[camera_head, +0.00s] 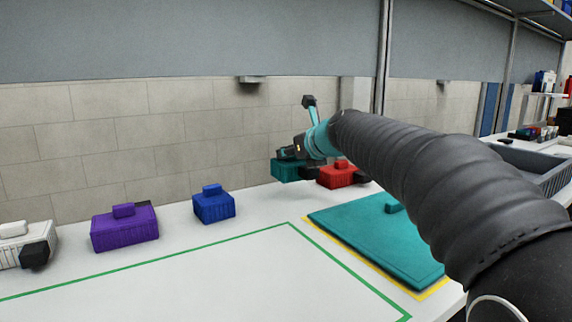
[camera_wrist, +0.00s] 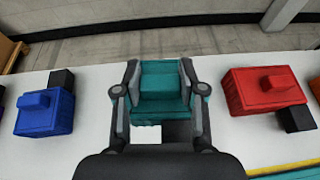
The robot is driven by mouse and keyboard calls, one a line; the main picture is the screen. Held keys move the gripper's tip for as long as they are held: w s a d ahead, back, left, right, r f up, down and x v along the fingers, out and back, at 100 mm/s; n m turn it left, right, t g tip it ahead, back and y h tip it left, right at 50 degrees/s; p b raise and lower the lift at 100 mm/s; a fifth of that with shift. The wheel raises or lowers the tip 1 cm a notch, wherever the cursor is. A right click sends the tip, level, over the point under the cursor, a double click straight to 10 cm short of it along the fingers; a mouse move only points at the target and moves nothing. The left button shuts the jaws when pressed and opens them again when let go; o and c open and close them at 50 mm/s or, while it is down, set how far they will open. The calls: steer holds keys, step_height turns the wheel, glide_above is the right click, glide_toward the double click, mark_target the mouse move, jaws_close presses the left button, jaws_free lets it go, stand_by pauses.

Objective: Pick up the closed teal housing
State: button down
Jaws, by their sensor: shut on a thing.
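The teal housing (camera_head: 287,172) is a ribbed box, seen in the head view near the wall between the blue and red housings. In the wrist view the teal housing (camera_wrist: 160,84) sits between the two fingers of my gripper (camera_wrist: 160,100). My gripper (camera_head: 292,154) is shut on it from above. In the head view it appears at or slightly above the table's back edge; whether it touches the table is hard to tell. Part of its near side is hidden by the gripper in the wrist view.
A red housing (camera_head: 338,177) stands close to the right, a blue one (camera_head: 214,206) to the left, then purple (camera_head: 125,229) and white (camera_head: 22,250) ones. The green-outlined area (camera_head: 220,285) is clear. A grey crate (camera_head: 559,178) stands far right.

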steer(key=w+d+r, duration=0.5)
steer(key=w+d, duration=0.1)
steer(key=w, duration=0.1)
steer(key=shift+w+d+r, duration=0.15)
steer(key=shift+d+r, duration=0.1)
steer(key=shift+r, duration=0.05)
